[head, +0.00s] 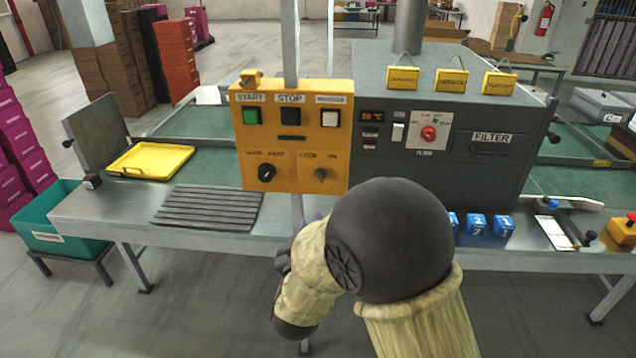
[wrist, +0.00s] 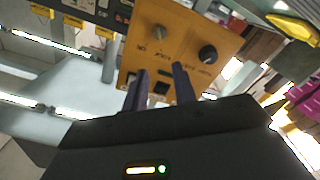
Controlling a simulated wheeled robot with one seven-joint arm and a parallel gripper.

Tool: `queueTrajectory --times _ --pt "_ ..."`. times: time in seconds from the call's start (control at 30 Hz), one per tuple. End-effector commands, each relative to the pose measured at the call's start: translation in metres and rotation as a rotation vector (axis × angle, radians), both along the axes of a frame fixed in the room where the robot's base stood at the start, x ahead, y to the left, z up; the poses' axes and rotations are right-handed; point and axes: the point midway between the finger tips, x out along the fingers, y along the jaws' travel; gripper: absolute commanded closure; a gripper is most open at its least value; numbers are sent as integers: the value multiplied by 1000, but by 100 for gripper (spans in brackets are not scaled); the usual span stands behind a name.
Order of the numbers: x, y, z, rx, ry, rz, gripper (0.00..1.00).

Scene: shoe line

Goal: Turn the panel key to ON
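The yellow control panel (head: 290,145) stands upright at the front edge of the line. Its small metallic key (head: 320,174) is at the lower right, between small printed labels; which label it points to is too small to tell. In the wrist view, which is tilted and roughly upside down, the key (wrist: 158,32) sits at the panel's far side. My gripper (wrist: 158,72) is open and empty, its two dark fingers apart and pointing at the panel, short of the key. In the head view my arm hides most of the gripper.
A black selector knob (head: 266,172) sits left of the key, with START (head: 252,116), STOP (head: 290,116) and white (head: 330,118) buttons above. A grey machine (head: 480,165) stands to the right. Blue blocks (head: 475,224) sit on the line. A yellow tray (head: 150,160) lies left.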

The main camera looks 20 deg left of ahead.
Motion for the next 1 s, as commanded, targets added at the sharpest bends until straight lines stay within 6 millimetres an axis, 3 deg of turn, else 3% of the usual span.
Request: queueTrajectory --times 0.27,1.0 --pt "15 3 0 1 1 -3 73" --pt "137 32 1 1 0 -1 73"
